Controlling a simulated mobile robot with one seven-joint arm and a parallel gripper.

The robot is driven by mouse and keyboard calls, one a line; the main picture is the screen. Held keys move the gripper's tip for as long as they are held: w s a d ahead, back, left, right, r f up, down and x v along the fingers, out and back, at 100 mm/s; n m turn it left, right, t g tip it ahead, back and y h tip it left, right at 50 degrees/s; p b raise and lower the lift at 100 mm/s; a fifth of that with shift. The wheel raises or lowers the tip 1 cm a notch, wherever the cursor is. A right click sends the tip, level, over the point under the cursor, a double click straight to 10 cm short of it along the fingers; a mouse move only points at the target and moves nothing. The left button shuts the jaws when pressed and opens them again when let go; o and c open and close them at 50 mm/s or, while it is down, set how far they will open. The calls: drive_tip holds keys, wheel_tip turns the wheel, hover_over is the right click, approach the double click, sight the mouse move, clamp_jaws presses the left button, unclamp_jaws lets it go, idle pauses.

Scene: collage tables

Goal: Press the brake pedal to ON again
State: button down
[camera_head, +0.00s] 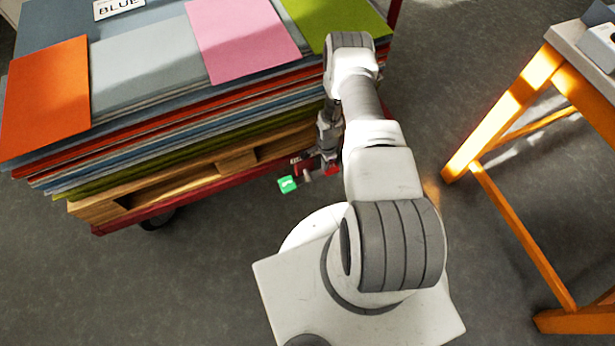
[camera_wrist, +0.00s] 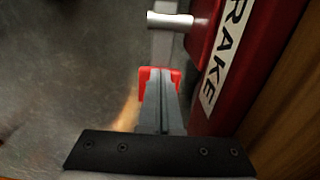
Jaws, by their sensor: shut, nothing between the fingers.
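The red brake housing with a white BRAKE label (camera_wrist: 222,55) is at the right in the wrist view. A silver peg (camera_wrist: 170,20) sticks out from its left side, by a grey bar (camera_wrist: 164,48). My gripper (camera_wrist: 158,90) is shut and empty, its fingers beside the housing. A red piece (camera_wrist: 147,74) shows around the fingertips; I cannot tell whether it is the pedal or part of the fingers. In the head view, my gripper (camera_head: 327,160) is low at the cart's right front corner. A small green tag (camera_head: 287,184) shows beside it, its marking unreadable.
The cart carries a wooden pallet (camera_head: 160,183) with a stack of coloured sheets (camera_head: 150,75). Its red frame edge (camera_head: 190,197) runs along the front. An orange-legged table (camera_head: 520,95) stands at the right. Grey floor (camera_head: 150,285) is free in front of the cart.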

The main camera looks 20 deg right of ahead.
drive_tip(key=shift+f, duration=0.2)
drive_tip(key=shift+r+p, duration=2.25)
drive_tip(key=shift+r, duration=1.35)
